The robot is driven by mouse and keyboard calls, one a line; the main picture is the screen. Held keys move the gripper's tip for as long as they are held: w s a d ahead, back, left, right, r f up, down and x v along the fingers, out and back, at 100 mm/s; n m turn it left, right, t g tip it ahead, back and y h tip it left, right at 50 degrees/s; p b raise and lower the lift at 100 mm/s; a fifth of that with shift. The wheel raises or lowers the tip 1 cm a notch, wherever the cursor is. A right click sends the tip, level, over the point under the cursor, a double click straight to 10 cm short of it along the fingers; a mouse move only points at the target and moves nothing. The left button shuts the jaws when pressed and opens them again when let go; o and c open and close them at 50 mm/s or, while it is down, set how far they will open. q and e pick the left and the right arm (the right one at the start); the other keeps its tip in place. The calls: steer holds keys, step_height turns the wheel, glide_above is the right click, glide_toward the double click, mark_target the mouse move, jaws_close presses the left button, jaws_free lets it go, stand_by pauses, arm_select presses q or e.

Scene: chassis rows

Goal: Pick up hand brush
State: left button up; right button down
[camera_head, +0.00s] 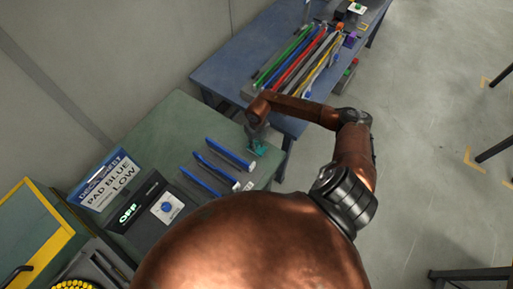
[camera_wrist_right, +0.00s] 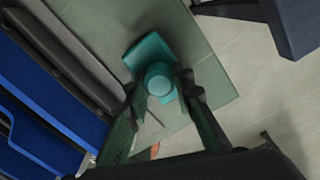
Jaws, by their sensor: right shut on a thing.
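The hand brush (camera_head: 259,149) is teal and sits at the far right edge of the green table (camera_head: 155,133). It also shows in the right wrist view (camera_wrist_right: 150,55), with a round knob-like end facing the camera and a wider block beyond it. My right gripper (camera_head: 257,138) is over it, and in the right wrist view its fingers (camera_wrist_right: 161,88) are closed on the round part from both sides. The brush looks low at the table surface; I cannot tell whether it touches it. My left gripper is not in view.
Blue-topped bars (camera_head: 230,154) lie on the table beside the brush. A control box reading OFF (camera_head: 158,207) and a sign (camera_head: 106,180) stand at the left. A blue bench (camera_head: 225,66) with several coloured bars is behind. Open floor (camera_head: 430,120) lies right.

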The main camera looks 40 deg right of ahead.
steer(key=shift+r, duration=0.15)
steer(key=shift+w+r, duration=0.1)
steer(key=shift+r, duration=0.1)
step_height(320, 180, up, 2)
steer(key=shift+r+b, duration=0.1)
steer(key=shift+b, duration=0.55)
steer(key=s+a+r+b, duration=0.2)
steer(key=s+a+r, duration=0.2)
steer(key=s+r, duration=0.6)
steer(key=s, duration=0.3)
steer(key=shift+s+a, duration=0.15)
steer(key=shift+s, duration=0.1)
steer(key=shift+r, duration=0.1)
